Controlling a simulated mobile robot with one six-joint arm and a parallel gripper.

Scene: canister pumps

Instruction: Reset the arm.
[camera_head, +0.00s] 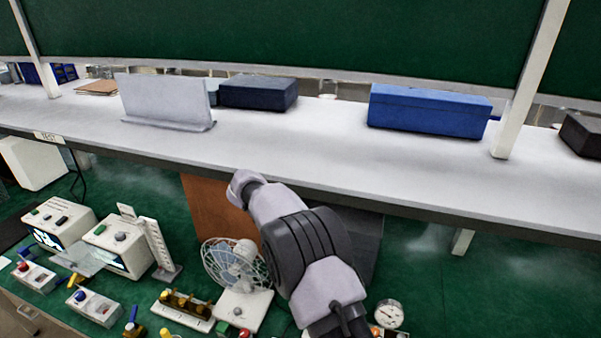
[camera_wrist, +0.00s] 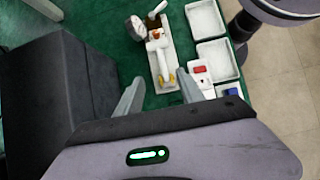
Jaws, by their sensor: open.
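My gripper (camera_wrist: 158,94) shows in the wrist view with its two grey fingers spread apart. It is open and nothing is between the fingers. It points down toward the green bench top (camera_wrist: 112,32). A white pump-like device (camera_wrist: 158,50) with yellow-tipped parts on a pale base lies beyond the fingertips, apart from them. In the head view my arm reaches over the bench at the centre, and the gripper itself cannot be made out there.
A fan (camera_head: 235,264) stands left of my arm, and a round gauge (camera_head: 389,314) sits to its right. White instruments (camera_head: 118,247) crowd the left. A grey shelf (camera_head: 300,150) with a blue box (camera_head: 428,110) runs behind. White trays (camera_wrist: 217,60) and a dark block (camera_wrist: 50,85) flank the gripper.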

